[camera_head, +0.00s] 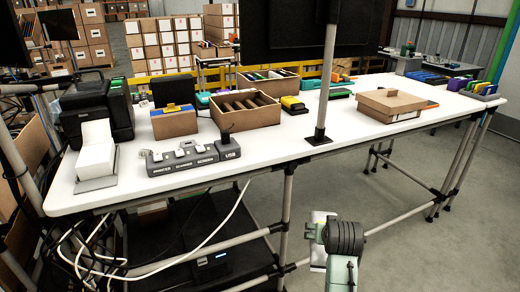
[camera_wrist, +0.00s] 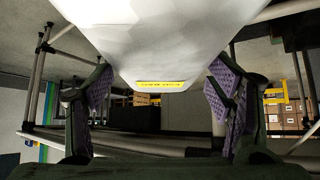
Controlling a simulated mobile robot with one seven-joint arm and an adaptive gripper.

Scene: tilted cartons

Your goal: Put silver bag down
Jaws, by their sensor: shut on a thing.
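The silver bag (camera_wrist: 155,40) fills the upper middle of the wrist view, pale and faceted, with a small yellow label at its lower end. My gripper (camera_wrist: 160,90) has its two purple-padded fingers on either side of the bag and is shut on it. In the head view, a pale part of the bag (camera_head: 319,216) shows beside my wrist at the bottom centre, in front of the table's near edge. Most of the bag and the fingertips are hidden there.
The white table (camera_head: 265,141) holds an open wooden-coloured box (camera_head: 246,117), a labelled button strip (camera_head: 190,158), a printer (camera_head: 95,115) and a flat carton (camera_head: 390,112). A grey post (camera_head: 326,75) rises from the table's front edge. Some tabletop between these is bare.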

